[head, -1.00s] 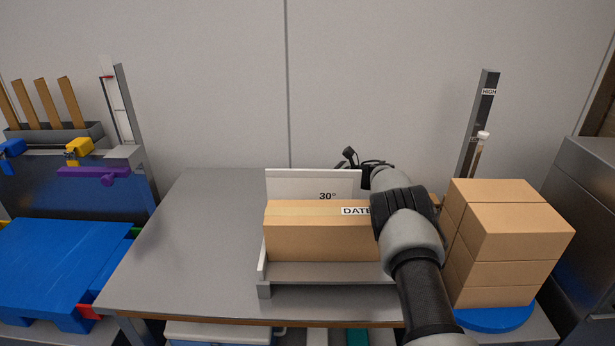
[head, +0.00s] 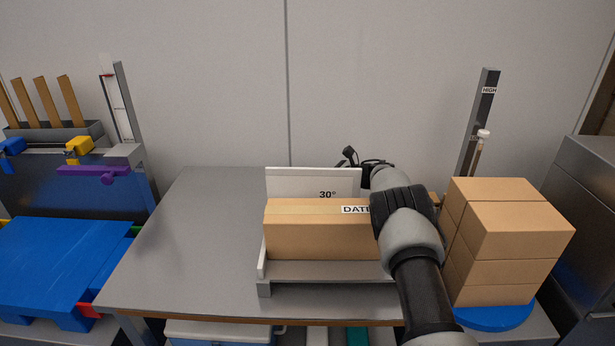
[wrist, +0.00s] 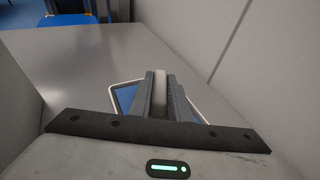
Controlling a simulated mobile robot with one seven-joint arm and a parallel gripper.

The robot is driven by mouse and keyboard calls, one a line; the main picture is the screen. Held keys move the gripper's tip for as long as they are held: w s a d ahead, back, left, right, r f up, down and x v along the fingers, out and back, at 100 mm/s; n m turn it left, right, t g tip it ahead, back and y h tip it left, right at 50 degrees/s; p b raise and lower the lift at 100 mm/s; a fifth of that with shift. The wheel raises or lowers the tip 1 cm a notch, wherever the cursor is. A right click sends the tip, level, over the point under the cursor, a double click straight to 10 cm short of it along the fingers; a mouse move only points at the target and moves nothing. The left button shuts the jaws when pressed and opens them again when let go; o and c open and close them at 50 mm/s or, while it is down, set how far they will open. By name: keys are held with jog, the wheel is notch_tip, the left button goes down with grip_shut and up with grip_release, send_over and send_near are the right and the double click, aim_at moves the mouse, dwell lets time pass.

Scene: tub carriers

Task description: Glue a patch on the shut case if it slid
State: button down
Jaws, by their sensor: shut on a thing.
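The shut cardboard case (head: 315,235) rests in a grey stand with a white back plate (head: 290,181) marked 30°. A pale tape strip and a label starting "DATE" (head: 355,210) show on the case. My arm covers the case's right end. My gripper (wrist: 159,78) is shut on a light grey, rounded piece (wrist: 160,90) in the wrist view. In the head view its fingers are hidden behind the back plate and my arm. I see no patch that I can make out for certain.
A blue panel with a pale rim (wrist: 126,95) lies below my fingers. Stacked cartons (head: 505,235) stand on a blue disc at the right, close to my arm. A blue platform (head: 55,262) is at the left. The metal table's left part (head: 200,240) is clear.

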jog(key=shift+r+p, duration=0.55)
jog(key=shift+r, duration=2.9)
